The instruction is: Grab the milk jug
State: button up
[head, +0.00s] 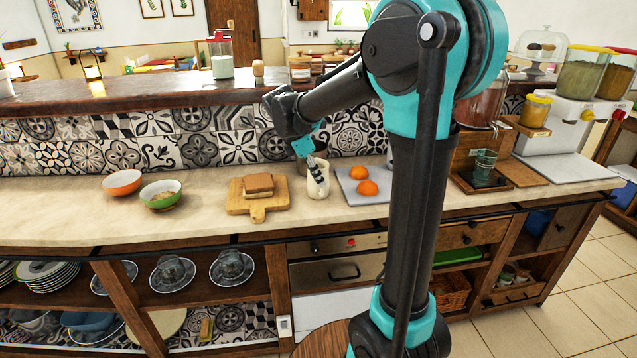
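A small cream-white jug (318,188), which looks like the milk jug, stands upright on the beige counter right of the middle board. My gripper (317,171) points down at it from above, with its dark fingers overlapping the jug's mouth and upper body in the head view. The fingers are small and partly merge with the jug, so I cannot tell whether they are around it, inside it or in front of it, or whether they touch it.
A wooden board (258,213) with stacked slices lies left of the jug. A grey board (347,194) with two oranges (368,188) is close on its right. Green (160,194) and orange (122,182) bowls stand farther left. The tiled wall (190,140) rises behind.

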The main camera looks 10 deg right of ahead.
jog(key=x, duration=0.5)
jog(key=shift+w, duration=0.15)
jog(key=shift+c, duration=0.3)
jog(key=shift+r, duration=0.1)
grip_shut()
